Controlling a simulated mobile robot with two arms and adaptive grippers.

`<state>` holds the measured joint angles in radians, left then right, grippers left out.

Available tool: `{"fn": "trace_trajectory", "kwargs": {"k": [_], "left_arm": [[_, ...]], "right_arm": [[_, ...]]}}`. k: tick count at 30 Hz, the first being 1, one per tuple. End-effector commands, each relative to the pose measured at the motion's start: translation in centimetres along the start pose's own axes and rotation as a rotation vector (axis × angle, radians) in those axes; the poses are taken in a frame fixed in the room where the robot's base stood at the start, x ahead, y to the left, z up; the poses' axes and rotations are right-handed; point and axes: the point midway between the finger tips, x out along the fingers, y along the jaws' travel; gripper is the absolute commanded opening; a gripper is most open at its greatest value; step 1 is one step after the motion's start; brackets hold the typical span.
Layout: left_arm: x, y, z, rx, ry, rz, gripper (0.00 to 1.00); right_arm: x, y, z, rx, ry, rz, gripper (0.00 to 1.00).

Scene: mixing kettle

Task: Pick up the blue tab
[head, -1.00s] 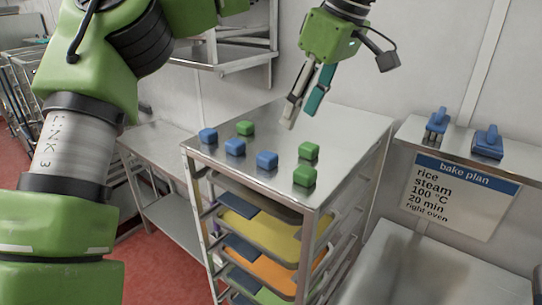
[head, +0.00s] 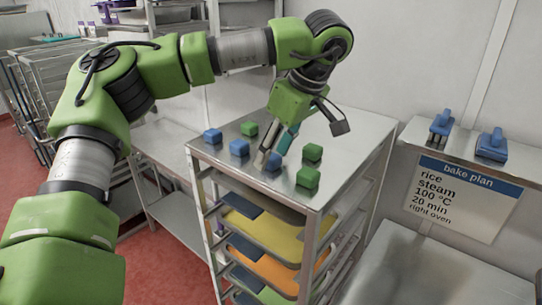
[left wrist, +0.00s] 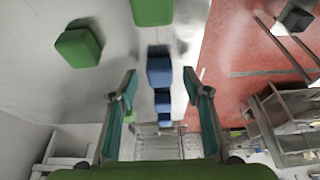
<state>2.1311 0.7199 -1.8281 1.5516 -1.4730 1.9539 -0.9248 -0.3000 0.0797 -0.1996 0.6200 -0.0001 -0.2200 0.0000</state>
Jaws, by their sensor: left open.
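Three small blue tabs lie in a row on the metal top of a tray rack: a left one (head: 212,136), a middle one (head: 239,149) and a right one (head: 273,166). My left gripper (head: 272,153) is open and empty, its fingers pointing down over the right blue tab and partly hiding it. In the left wrist view, that nearest blue tab (left wrist: 160,72) lies between the open fingers, with the other blue tabs behind it in line. I cannot tell whether the fingers touch it. My right gripper is not in view.
Green tabs share the rack top (head: 345,140): one at the back (head: 250,128) and two at the right (head: 312,152). Coloured trays sit in the rack below. Blue-handled items (head: 491,145) stand on a ledge by the bake plan sign (head: 462,198).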

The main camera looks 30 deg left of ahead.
Motion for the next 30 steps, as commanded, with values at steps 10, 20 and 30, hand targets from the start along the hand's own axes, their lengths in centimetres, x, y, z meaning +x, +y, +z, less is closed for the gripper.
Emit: {"fn": "trace_trajectory", "kwargs": {"k": [10, 20, 30], "left_arm": [[0.95, -0.01, 0.05, 0.001, -0.001, 0.001, 0.42], [0.93, -0.01, 0.04, 0.0, -0.001, 0.0, 0.05], [0.0, 0.1, -0.34, -0.002, -0.001, 0.003, 0.05]], "right_arm": [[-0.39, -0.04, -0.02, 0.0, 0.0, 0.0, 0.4], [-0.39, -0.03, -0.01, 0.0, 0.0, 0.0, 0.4], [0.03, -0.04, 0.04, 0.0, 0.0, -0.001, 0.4]]}}
